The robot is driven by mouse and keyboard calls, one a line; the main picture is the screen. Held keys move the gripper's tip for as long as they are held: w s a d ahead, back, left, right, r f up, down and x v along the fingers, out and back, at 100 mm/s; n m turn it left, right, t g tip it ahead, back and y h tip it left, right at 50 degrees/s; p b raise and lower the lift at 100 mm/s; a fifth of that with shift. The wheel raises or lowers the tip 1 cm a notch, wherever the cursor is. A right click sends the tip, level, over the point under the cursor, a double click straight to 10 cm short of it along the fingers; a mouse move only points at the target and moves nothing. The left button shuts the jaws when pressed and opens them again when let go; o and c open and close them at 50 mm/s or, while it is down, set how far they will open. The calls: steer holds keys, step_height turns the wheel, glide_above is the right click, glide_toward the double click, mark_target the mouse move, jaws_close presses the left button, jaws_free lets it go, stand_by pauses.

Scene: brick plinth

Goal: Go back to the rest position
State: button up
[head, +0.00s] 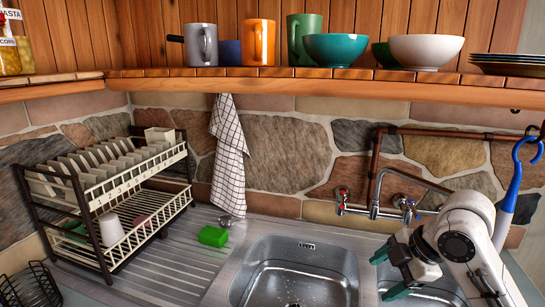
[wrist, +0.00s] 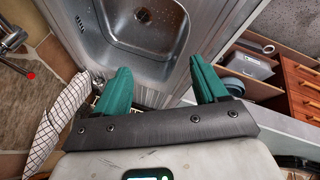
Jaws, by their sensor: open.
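My gripper (head: 383,276) is at the lower right of the head view, over the right-hand sink basin. Its two teal fingers are spread apart with nothing between them. In the wrist view my gripper (wrist: 160,70) is also open and empty, with a steel sink basin (wrist: 115,30) beyond the fingertips. My white arm comes in from the lower right of the head view and hides part of the right basin.
The tap (head: 375,205) stands behind the sink. A blue hook-ended brush (head: 513,185) hangs close to my arm. A wooden shelf (head: 300,87) with mugs and bowls runs above. A dish rack (head: 110,250), green sponge (head: 213,236) and checked towel (head: 228,160) are left.

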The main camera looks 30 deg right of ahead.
steer(key=w+a+m+t, duration=0.2)
steer(key=w+a, duration=0.3)
steer(key=a, duration=0.1)
steer(key=a+f+m+y, duration=0.2)
steer(key=a+f+m, duration=0.45)
steer(key=a, duration=0.55)
steer(key=s+f+m+g+h, duration=0.2)
steer(key=s+f+g, duration=0.1)
steer(key=s+f, duration=0.5)
steer(key=s+f+m+g+h, duration=0.1)
steer(key=s+f+m+g, duration=0.2)
steer(key=s+f, duration=0.6)
steer(key=s, duration=0.4)
steer(key=shift+s+f+h, duration=0.25)
steer(key=shift+s+h, duration=0.1)
steer(key=shift+h, duration=0.05)
